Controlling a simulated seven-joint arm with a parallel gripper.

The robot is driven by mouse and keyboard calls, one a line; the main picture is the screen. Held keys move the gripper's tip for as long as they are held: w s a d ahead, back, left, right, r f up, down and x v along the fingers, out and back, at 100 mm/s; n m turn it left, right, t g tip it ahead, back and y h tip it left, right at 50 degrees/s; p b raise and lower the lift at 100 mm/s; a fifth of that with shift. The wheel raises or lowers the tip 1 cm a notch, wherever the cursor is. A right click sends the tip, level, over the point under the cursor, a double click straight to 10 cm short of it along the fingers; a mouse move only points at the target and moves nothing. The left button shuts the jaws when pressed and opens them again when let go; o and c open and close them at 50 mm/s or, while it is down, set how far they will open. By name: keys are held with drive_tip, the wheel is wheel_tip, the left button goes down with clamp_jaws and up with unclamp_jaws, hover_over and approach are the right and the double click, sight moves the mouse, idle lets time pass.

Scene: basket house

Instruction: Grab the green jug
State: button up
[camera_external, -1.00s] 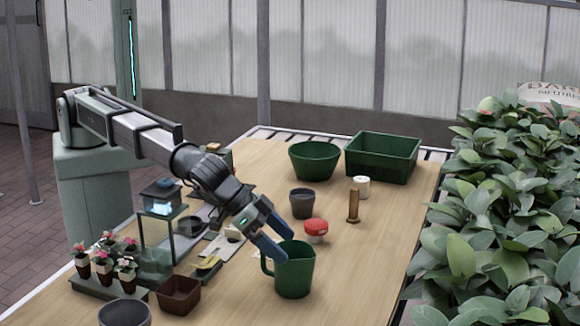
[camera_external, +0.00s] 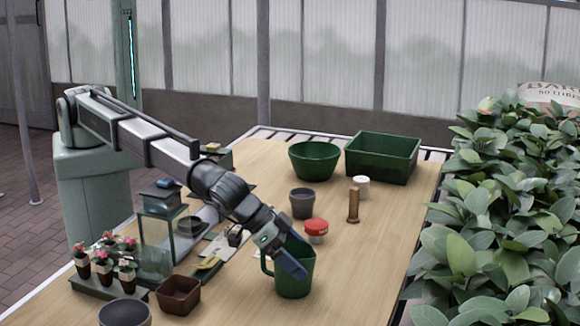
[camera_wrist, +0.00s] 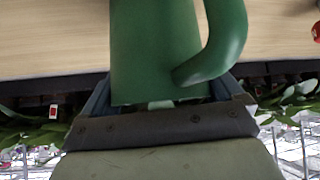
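The green jug (camera_external: 294,284) stands upright on the wooden table, with its handle on the left side in the external view. My gripper (camera_external: 291,254) is at the jug's upper part, with one blue finger across its near side and the other largely hidden at the far side. In the wrist view the jug (camera_wrist: 150,50) fills the space between the spread fingers (camera_wrist: 162,95), and its handle curves down at the right. The fingers are wide open around the jug. Whether they press on its wall is not clear.
A red-lidded jar (camera_external: 316,229), dark pot (camera_external: 302,203) and wooden peg (camera_external: 353,205) stand behind the jug. A brown square pot (camera_external: 179,295) and potted flowers (camera_external: 104,262) stand left. A green bowl (camera_external: 314,160) and green bin (camera_external: 382,157) are farther back. Table right of the jug is clear.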

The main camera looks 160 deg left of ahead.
drive_tip(key=c, duration=0.6)
drive_tip(key=shift+r, duration=0.25)
wheel_tip(320, 180, up, 9)
drive_tip(key=shift+r, duration=0.15)
idle(0.8)
